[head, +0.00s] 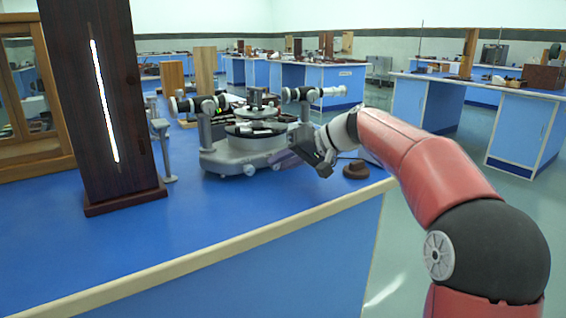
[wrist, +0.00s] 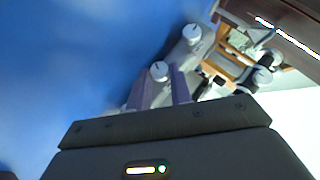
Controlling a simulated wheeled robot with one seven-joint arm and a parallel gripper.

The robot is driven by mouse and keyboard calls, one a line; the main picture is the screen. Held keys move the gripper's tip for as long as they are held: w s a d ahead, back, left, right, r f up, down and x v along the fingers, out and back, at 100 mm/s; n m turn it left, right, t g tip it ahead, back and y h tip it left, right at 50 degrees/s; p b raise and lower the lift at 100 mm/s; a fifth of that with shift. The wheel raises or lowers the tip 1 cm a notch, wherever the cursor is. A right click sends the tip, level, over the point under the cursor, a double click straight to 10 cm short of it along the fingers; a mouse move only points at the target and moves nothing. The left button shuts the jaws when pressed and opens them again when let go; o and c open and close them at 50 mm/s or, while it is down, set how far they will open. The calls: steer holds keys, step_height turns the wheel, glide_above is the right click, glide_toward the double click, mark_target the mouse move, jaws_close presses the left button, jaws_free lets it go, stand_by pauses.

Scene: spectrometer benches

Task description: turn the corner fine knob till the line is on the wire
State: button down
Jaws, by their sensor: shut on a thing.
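The grey spectrometer (head: 235,155) stands on the blue bench, with pale knobs low along its base. My gripper (head: 284,159) reaches in from the right at the base's right end. In the wrist view my gripper (wrist: 161,88) has its two purplish fingers on either side of a pale round knob (wrist: 159,69) with a dark mark on its face, and is shut on it. In the head view my gripper hides this knob. Another pale knob (wrist: 191,33) sits farther along the base, apart from the fingers. I cannot make out the line or the wire in either view.
A tall dark wooden housing with a bright slit (head: 76,100) stands at left on the bench (head: 240,212). A brown round object (head: 356,171) lies right of my gripper near the bench's corner. The bench front is clear. Other benches stand behind.

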stand_by(0.4)
steer(key=c, duration=1.3)
jaws_free()
steer(key=shift+o, duration=0.2)
steer(key=shift+d, duration=0.1)
steer(key=v, duration=0.7)
steer(key=shift+s+d, duration=0.1)
steer(key=shift+d, duration=0.3)
